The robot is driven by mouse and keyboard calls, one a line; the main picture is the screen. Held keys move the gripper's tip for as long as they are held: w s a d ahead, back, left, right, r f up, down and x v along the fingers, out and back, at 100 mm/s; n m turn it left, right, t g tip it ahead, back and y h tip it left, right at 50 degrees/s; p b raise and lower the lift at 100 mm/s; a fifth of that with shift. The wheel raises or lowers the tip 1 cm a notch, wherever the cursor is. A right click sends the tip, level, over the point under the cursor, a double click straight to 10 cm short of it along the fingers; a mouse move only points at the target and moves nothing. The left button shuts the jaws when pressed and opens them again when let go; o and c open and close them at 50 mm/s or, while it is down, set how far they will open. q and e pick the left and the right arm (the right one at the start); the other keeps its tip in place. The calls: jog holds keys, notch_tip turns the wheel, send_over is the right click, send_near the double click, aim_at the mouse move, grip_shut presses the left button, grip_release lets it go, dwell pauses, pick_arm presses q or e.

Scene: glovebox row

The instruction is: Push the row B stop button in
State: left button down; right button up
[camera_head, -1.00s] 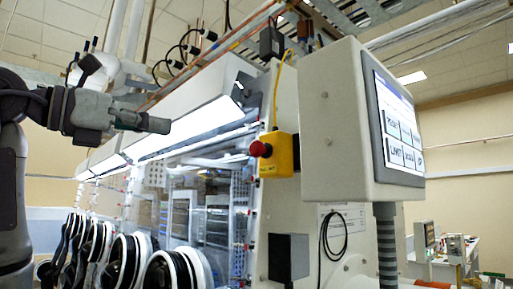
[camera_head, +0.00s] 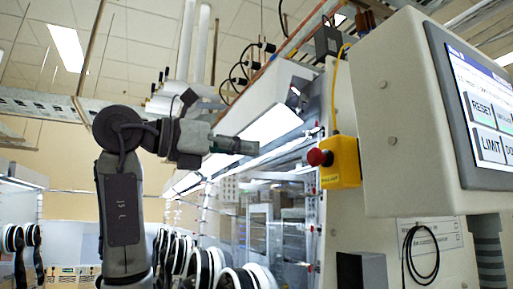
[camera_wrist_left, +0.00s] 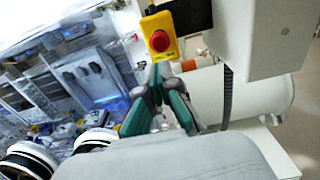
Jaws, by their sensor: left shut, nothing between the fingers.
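The stop button is a red mushroom knob (camera_head: 317,157) on the left face of a yellow box (camera_head: 344,163) mounted on the end of the glovebox row. The button also shows in the left wrist view (camera_wrist_left: 159,41), facing the camera, beyond the fingertips. My left gripper (camera_head: 252,147) is shut and empty. It points right toward the button, at nearly the same height in the head view, with a visible gap between. In the left wrist view its fingertips (camera_wrist_left: 161,75) come together below the button. My right gripper is not in view.
A large screen panel (camera_head: 421,120) stands right of the yellow box, with a yellow cable above the box. A dark box (camera_head: 361,270) and coiled black cable (camera_head: 420,252) are below. Round glove ports (camera_head: 205,268) line the glovebox front at lower left.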

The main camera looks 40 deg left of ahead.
pick_arm(q)
jog(key=p, duration=0.2)
send_near(311, 156)
jog(key=w, duration=0.1)
jog(key=p+x, duration=0.1)
jog(key=x, duration=0.4)
jog(key=shift+w+d+r, duration=0.1)
jog(key=shift+w+d, duration=0.15)
jog(key=shift+d, duration=0.1)
jog(key=shift+w+d, duration=0.1)
jog(key=shift+w, duration=0.25)
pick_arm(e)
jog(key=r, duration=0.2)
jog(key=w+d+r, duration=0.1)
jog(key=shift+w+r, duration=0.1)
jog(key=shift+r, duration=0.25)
